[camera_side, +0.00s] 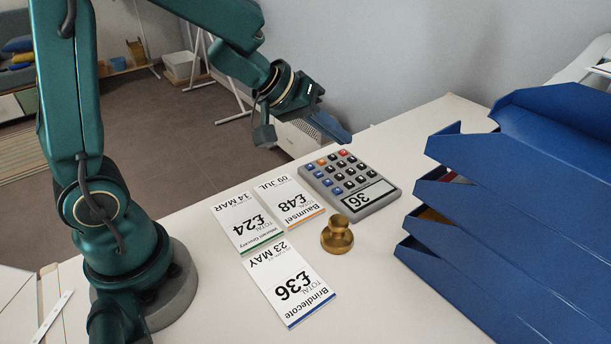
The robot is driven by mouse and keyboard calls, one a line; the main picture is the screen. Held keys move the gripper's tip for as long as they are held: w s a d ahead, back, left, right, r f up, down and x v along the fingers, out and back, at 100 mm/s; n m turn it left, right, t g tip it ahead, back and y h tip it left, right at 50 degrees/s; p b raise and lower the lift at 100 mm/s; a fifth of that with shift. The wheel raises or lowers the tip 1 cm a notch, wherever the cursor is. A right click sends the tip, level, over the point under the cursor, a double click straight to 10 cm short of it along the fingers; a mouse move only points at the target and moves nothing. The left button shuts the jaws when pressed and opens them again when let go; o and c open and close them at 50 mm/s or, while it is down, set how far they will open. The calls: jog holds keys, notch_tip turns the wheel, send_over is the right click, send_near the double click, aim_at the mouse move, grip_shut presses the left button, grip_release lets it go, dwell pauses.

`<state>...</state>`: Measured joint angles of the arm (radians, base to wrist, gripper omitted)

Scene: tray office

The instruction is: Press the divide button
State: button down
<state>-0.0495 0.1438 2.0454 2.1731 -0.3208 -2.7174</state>
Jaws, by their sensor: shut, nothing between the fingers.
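A grey calculator (384,199) lies on the white table, its display at the near end reading 36, upside down in the picture. Its keys are mostly dark and blue, with an orange key (321,161) and red ones at the far end. The key symbols are too small to read, so I cannot tell which is divide. My gripper (346,138) is shut and empty. It hangs in the air beyond the calculator's far edge, apart from the keys.
Three bill cards, £24 (246,225), £48 (293,203) and £36 (289,284), lie left of and in front of the calculator. A brass knob-shaped weight (337,237) stands near its display. Stacked blue trays (500,165) fill the right side. The front middle of the table is clear.

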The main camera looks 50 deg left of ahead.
aim_at(332, 194)
jog(key=shift+f, duration=0.15)
jog(key=shift+f, duration=4.3)
jog(key=shift+f, duration=0.4)
jog(key=shift+f, duration=0.4)
jog(key=shift+r, duration=0.85)
